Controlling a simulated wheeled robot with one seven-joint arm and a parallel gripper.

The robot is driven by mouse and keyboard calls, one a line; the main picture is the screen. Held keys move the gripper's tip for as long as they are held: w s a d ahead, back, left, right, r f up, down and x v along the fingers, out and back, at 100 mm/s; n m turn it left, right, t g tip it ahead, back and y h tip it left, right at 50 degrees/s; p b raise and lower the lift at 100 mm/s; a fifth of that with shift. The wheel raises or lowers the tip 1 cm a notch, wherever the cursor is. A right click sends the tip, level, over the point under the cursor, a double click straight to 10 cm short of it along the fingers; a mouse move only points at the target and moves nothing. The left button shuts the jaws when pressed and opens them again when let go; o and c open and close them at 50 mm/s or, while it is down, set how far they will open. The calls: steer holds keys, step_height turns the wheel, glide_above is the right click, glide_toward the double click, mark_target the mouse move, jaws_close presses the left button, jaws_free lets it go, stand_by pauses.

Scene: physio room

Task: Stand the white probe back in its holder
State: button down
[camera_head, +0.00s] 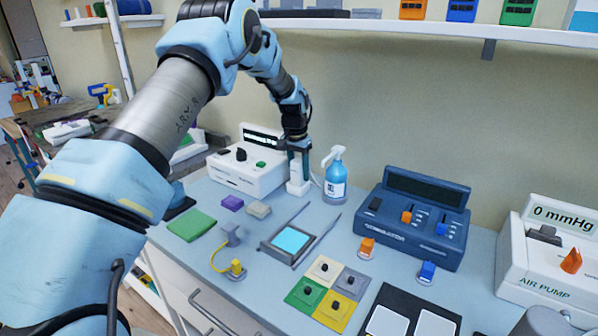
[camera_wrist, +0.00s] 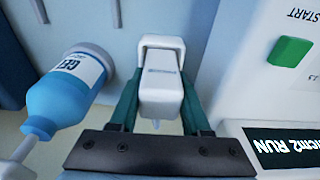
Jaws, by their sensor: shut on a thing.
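The white probe (camera_wrist: 160,97) is between the dark green fingers of my gripper (camera_wrist: 158,105), which is shut on it. In the head view my gripper (camera_head: 298,148) points down beside the white machine, and the probe (camera_head: 299,168) hangs upright below it. A white holder (camera_head: 298,187) shows at the probe's lower end. In the wrist view a white rim (camera_wrist: 163,41) sits around the probe's far end and appears to be the holder. The probe looks lined up with the holder; I cannot tell how deep it sits.
The white machine (camera_head: 240,175) with a green button stands close left. A blue gel bottle (camera_head: 335,178) stands close right; it also shows in the wrist view (camera_wrist: 62,95). A blue stimulator (camera_head: 412,215) is farther right. A shelf (camera_head: 400,28) runs above. Pads and blocks cover the front counter.

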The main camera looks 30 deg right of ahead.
mark_target(300, 159)
steer(key=shift+f, duration=0.4)
stand_by(0.3)
jaws_free()
stand_by(0.7)
steer(key=shift+r, duration=0.1)
steer(key=shift+r+p, duration=1.65)
steer(key=shift+r, duration=1.75)
